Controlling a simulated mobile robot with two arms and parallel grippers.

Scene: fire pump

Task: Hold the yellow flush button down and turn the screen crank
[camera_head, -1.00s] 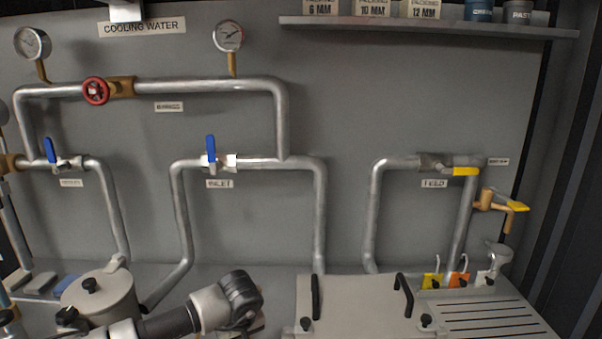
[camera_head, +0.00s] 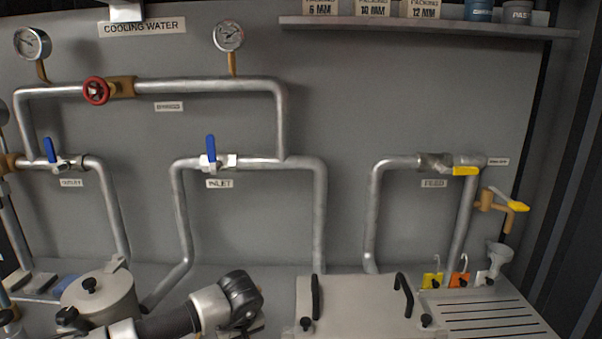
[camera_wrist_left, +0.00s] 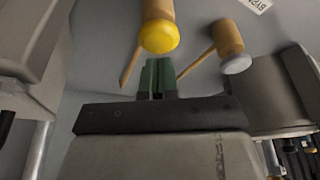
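The yellow button (camera_wrist_left: 160,37) shows in the left wrist view as a round cap on the end of a brass-coloured cylinder. My left gripper (camera_wrist_left: 158,70) has its green-padded fingers together with nothing visible between them. The fingertips appear just below the yellow cap in that picture; I cannot tell whether they touch it. A similar cylinder with a grey cap (camera_wrist_left: 238,65) is to the right. In the head view my left arm reaches in at the bottom, and its gripper is hidden. I cannot make out the screen crank in either view. My right gripper is not in view.
A grey lidded pot (camera_head: 100,297) stands at lower left in the head view. A grey box lid with black handles (camera_head: 355,305) and a slotted drain board (camera_head: 490,315) are to the right. Pipes with blue-handled valves (camera_head: 211,150) run along the wall.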

